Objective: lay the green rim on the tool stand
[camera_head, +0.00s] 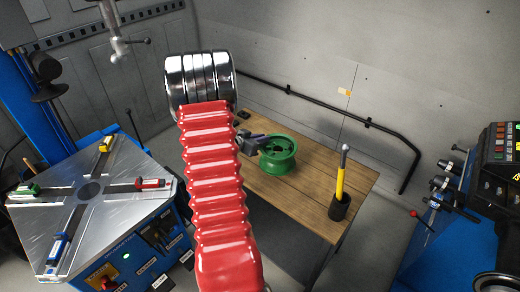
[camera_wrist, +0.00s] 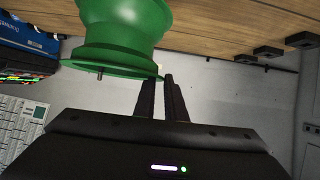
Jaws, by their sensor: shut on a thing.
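The green rim (camera_head: 277,155) shows over the wooden top of the tool stand (camera_head: 300,198) in the head view, its open side facing up and towards the camera. I cannot tell whether it touches the wood. My gripper (camera_head: 258,143) is at the rim's left edge, partly hidden behind my red arm. In the wrist view the rim (camera_wrist: 122,28) fills the upper middle, with the wooden top (camera_wrist: 235,25) behind it. There the narrow black fingers of my gripper (camera_wrist: 162,80) are close together and shut on the rim's flange.
A yellow-handled hammer (camera_head: 341,175) stands in a black cup (camera_head: 340,206) at the wooden top's right corner. A tyre machine with a metal turntable (camera_head: 120,218) is at left. A blue machine (camera_head: 455,235) is at right. A black rail (camera_head: 330,108) runs along the wall.

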